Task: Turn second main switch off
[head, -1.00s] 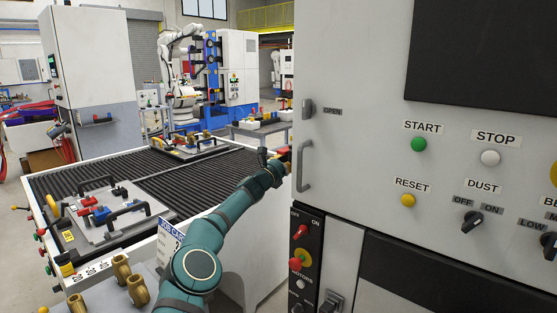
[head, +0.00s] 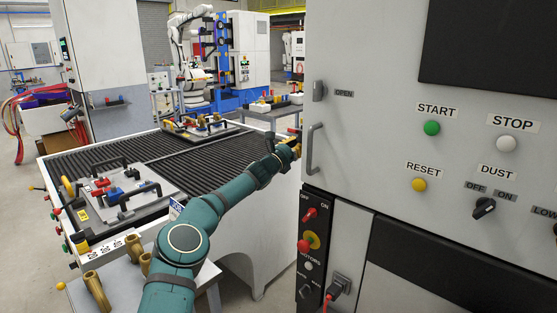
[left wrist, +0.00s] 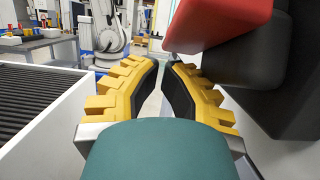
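In the left wrist view, a large red handle-like block (left wrist: 217,22) on a dark housing (left wrist: 245,62) fills the upper right, very near the camera. I cannot read any label on it. My left gripper (left wrist: 164,64) has yellow fingers with black pads; they are a little apart with nothing between them. The red block is to the right of the fingers; I cannot tell if they touch. In the head view, my left gripper (head: 296,145) is at the machine's left edge, partly hidden by it. A red OFF/ON switch (head: 310,214) is on the black panel. My right gripper is not in view.
The grey machine cabinet (head: 370,150) fills the right, with a handle (head: 314,148), START button (head: 432,128), STOP button (head: 507,143), RESET button (head: 419,186) and DUST switch (head: 484,208). A fixture table (head: 80,158) stands at the left under my arm.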

